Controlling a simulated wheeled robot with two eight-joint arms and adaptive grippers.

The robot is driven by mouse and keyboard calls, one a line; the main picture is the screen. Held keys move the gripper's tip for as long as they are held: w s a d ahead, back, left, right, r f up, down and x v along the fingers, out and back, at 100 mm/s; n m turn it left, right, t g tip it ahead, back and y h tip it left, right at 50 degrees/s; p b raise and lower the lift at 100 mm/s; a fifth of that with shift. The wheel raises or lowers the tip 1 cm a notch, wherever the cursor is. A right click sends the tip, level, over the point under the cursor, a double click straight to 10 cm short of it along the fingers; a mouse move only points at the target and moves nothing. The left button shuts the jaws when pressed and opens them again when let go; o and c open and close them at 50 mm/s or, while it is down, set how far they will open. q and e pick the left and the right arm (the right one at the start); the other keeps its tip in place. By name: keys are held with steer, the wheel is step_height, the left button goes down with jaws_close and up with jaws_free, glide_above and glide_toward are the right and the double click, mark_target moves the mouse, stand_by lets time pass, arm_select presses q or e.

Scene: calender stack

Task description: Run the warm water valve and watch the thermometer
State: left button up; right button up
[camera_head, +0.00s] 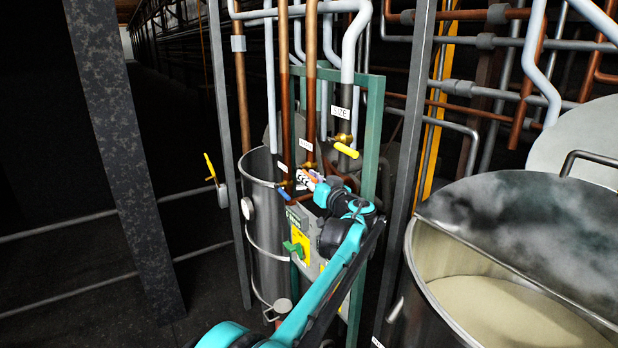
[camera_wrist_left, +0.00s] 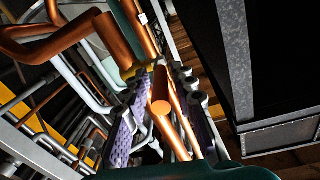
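My left gripper (camera_head: 308,180) reaches up to the valves on the green-framed pipe rack. In the left wrist view its purple-padded fingers (camera_wrist_left: 157,128) stand apart, with an orange round-ended bar (camera_wrist_left: 161,107) between them. It looks like the orange valve handle, and gaps show beside it; contact is unclear. In the head view the fingers largely hide this handle. A blue valve handle (camera_head: 284,194) is just left of the gripper, and a yellow one (camera_head: 346,151) is up and right. A small round dial (camera_head: 247,208), possibly the thermometer, sits on the steel tank; its reading is too small to see.
The steel tank (camera_head: 268,250) stands behind and left of my arm. A large open vat (camera_head: 420,270) with pale contents fills the right. A grey post (camera_head: 125,160) stands left, and copper pipes crowd the rack.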

arm_select(q)
jaws_close()
steer(key=shift+r+g+h+p, duration=0.3)
steer(key=shift+r+g+p, duration=0.25)
steer(key=shift+p, duration=0.5)
steer(key=o, duration=0.5)
jaws_free()
steer(key=shift+s+d, duration=0.1)
steer(key=shift+s, duration=0.05)
steer(key=v, duration=1.1)
steer(key=shift+s+d, duration=0.25)
steer(key=shift+s, duration=0.05)
